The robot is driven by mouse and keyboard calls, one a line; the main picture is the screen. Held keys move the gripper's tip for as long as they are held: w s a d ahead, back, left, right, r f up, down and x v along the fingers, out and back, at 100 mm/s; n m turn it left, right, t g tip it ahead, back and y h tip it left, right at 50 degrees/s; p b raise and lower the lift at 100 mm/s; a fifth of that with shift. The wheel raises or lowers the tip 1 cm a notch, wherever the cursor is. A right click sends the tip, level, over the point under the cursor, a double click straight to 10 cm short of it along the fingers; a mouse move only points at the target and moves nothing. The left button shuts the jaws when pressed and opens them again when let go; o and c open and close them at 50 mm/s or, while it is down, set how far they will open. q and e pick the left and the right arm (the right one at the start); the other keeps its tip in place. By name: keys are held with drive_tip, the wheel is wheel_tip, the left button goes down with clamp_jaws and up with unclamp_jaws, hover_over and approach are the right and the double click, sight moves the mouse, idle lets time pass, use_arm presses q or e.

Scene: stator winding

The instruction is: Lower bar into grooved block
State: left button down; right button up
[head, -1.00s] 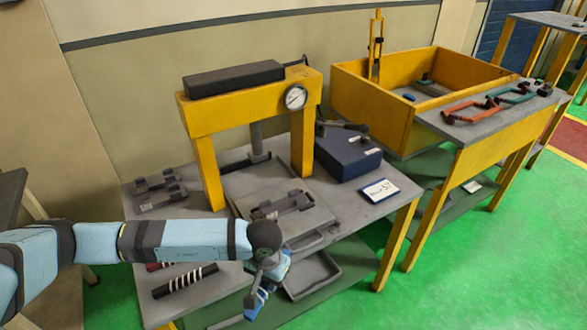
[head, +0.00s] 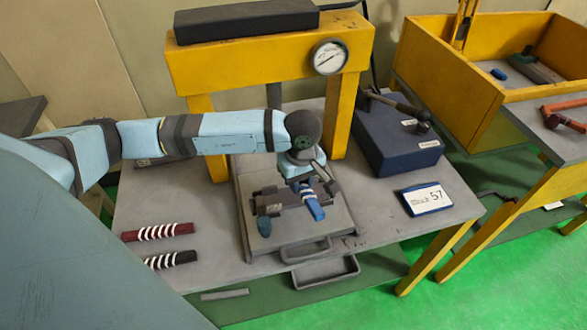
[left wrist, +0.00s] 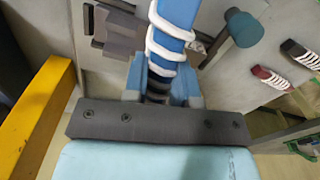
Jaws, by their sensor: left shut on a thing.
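My left gripper (head: 306,184) is shut on a blue bar (head: 312,203) with white windings. The bar also shows in the left wrist view (left wrist: 172,30), running away from the fingers (left wrist: 160,85). In the head view the bar is over the right part of the dark grooved block (head: 268,201), which sits on the press's grey plate (head: 330,222). Part of the block also shows in the left wrist view (left wrist: 118,38). The gripper and bar hide part of the block. I cannot tell whether the bar touches it. My right gripper is not in view.
A red bar (head: 158,232) and a black bar (head: 172,260), both with white windings, lie at the table's left. The yellow press frame (head: 340,110) stands behind the plate. A blue box (head: 392,140) and a "57" sign (head: 426,199) are at right.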

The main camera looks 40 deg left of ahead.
use_arm(q)
drive_tip(key=a+n+b, duration=0.1)
drive_tip(key=n+b, duration=0.1)
drive_tip(key=n, duration=0.2)
drive_tip(key=w+a+r+n+b, duration=0.1)
drive_tip(key=n+b, duration=0.1)
drive_tip(key=n, duration=0.2)
drive_tip(key=w+a+n+b, duration=0.1)
drive_tip(key=n+b, duration=0.2)
drive_tip(key=n, duration=0.1)
drive_tip(key=shift+r, duration=0.4)
drive_tip(key=shift+a+r+n+b, duration=0.25)
drive_tip(key=shift+n+b, duration=0.15)
drive_tip(key=shift+n, duration=0.6)
drive_tip(key=shift+a+r+n+b, duration=0.2)
drive_tip(key=shift+r+n+b, duration=0.1)
drive_tip(key=shift+n, duration=0.6)
drive_tip(key=shift+f+b, duration=1.05)
drive_tip(key=shift+f, duration=1.3)
drive_tip(key=shift+f+b, duration=0.2)
drive_tip(key=shift+b, duration=0.1)
drive_tip(key=shift+r, duration=0.1)
drive_tip(key=shift+f, duration=0.2)
drive_tip(key=shift+b, duration=0.4)
